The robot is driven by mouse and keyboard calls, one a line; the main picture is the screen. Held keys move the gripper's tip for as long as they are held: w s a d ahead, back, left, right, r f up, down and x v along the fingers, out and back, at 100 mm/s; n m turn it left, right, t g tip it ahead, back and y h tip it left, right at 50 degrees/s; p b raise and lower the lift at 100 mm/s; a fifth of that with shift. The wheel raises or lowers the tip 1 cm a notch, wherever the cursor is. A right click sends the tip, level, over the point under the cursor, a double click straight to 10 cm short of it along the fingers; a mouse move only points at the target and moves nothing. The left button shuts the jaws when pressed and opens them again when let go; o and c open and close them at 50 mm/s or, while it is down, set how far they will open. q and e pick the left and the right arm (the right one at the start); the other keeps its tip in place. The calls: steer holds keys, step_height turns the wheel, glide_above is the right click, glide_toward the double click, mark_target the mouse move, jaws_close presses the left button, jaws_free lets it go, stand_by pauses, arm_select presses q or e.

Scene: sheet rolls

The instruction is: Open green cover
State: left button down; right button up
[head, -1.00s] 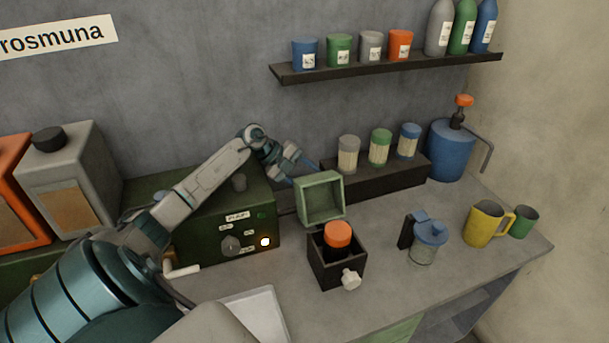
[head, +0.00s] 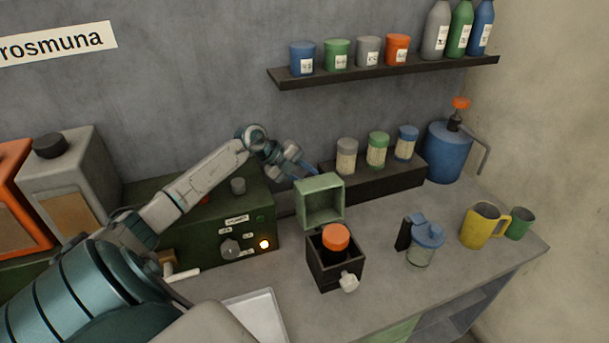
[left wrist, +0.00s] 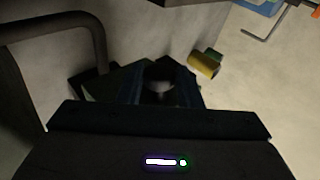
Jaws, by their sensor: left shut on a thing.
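The green cover (head: 302,203) is a hollow square lid. It stands swung up at the back edge of a small dark box (head: 322,275), with its hollow inside facing forward. An orange-capped dark container (head: 335,237) sits inside the open box, and a pale knob (head: 349,283) is on its front. My left gripper (head: 309,174) is behind the cover's top edge and shut on the cover; its fingertips are partly hidden there. In the dark left wrist view, the fingers (left wrist: 160,88) show ahead, and the contact is hard to see. My right gripper is out of view.
A green machine (head: 200,225) with a lit lamp stands left of the box. A dark rack (head: 385,183) with several jars is behind. A blue-lidded jar (head: 424,245), yellow mug (head: 480,227) and green mug (head: 519,223) stand right. Bare counter lies between the box and blue-lidded jar.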

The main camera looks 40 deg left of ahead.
arm_select(q)
steer(key=c, duration=1)
jaws_free()
steer(key=shift+d+r, duration=0.1)
steer(key=shift+r, duration=0.05)
steer(key=shift+c, duration=0.2)
steer(key=shift+s, duration=0.1)
steer(key=b+v, duration=0.1)
steer(key=v, duration=0.9)
steer(key=shift+s+r+b, duration=0.2)
steer(key=shift+b, duration=0.2)
steer(key=shift+a, duration=0.25)
